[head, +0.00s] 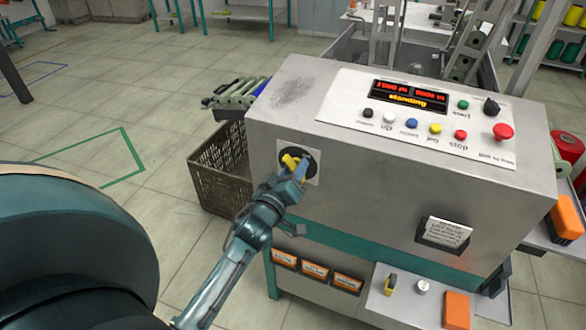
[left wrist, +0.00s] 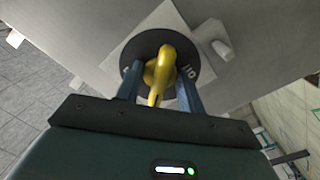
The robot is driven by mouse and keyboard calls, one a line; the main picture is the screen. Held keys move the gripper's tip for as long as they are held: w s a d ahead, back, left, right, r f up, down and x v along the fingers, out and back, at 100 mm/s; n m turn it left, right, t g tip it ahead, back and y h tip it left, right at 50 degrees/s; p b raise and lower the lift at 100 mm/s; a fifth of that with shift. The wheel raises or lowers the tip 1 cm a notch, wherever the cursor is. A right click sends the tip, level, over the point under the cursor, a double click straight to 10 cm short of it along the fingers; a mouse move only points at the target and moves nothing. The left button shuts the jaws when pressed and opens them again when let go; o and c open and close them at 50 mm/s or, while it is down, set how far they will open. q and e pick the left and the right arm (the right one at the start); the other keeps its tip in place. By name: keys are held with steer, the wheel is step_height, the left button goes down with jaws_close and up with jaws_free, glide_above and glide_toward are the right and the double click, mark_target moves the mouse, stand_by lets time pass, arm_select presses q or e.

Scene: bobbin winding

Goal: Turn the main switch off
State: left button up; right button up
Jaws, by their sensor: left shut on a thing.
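The main switch is a yellow handle (head: 289,161) on a round black disc (head: 311,156) with a pale square plate, on the left part of the grey machine cabinet's front. In the left wrist view the yellow handle (left wrist: 162,68) stands out from the black disc (left wrist: 205,70), with small white marks on the disc partly hidden by the fingers. My left gripper (head: 296,170) is shut on the handle, with one blue finger on each side, as the left wrist view also shows (left wrist: 159,86). My right gripper is not in view.
The cabinet top (head: 345,95) carries a lit display (head: 408,97) reading "standing", several coloured buttons and a red mushroom button (head: 503,131). A brown crate (head: 220,170) stands left of the cabinet. A shelf with orange boxes (head: 315,270) is below. Floor at left is open.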

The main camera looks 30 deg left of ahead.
arm_select(q)
steer(key=shift+r+n+p, duration=0.1)
steer(key=shift+n+p, duration=0.45)
steer(key=shift+n, duration=0.35)
steer(key=shift+n+p, duration=0.3)
steer(key=shift+n, duration=0.7)
